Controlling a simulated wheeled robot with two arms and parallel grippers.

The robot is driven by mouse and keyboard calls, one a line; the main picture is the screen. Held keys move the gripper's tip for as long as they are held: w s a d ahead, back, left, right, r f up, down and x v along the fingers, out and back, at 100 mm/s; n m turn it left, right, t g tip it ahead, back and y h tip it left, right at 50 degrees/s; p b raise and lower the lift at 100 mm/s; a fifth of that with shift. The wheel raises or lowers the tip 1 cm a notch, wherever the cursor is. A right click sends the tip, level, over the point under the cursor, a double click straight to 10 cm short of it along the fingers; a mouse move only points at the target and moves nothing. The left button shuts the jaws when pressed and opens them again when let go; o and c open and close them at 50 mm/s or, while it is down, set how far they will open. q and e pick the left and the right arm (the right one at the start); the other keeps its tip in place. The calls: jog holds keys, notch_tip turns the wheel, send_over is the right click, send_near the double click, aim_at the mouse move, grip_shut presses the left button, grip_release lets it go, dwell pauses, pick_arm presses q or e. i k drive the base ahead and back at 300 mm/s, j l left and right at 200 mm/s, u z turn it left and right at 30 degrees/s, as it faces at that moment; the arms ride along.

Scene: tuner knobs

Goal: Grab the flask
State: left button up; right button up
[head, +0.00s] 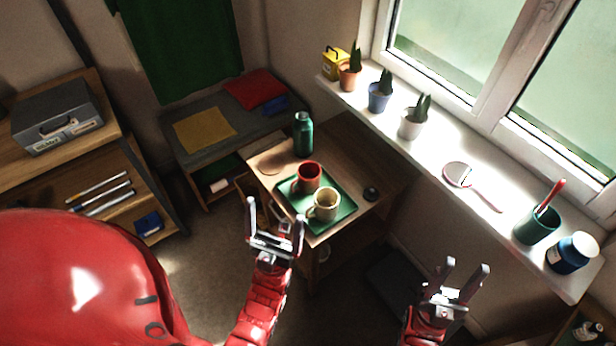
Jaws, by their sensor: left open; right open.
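A green flask (303,136) stands upright on the small wooden table (345,150), near its back left side. In front of it is a green tray (310,220) holding a red mug (309,175) and a cream mug (325,204). My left gripper (274,222) is open and empty, in front of the tray's near left corner in the picture and apart from the flask. My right gripper (466,272) is open and empty, low at the right, below the windowsill and far from the flask.
A small dark round object (371,194) lies right of the tray. The white windowsill (440,155) on the right carries several potted plants, a hand mirror (459,175), a green cup (537,227) and a blue jar (572,252). A grey bench (215,148) stands behind left.

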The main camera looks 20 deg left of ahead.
aim_at(302, 126)
jog(key=i+j+u, duration=0.15)
jog(key=i+u, duration=0.15)
jog(key=i, duration=0.6)
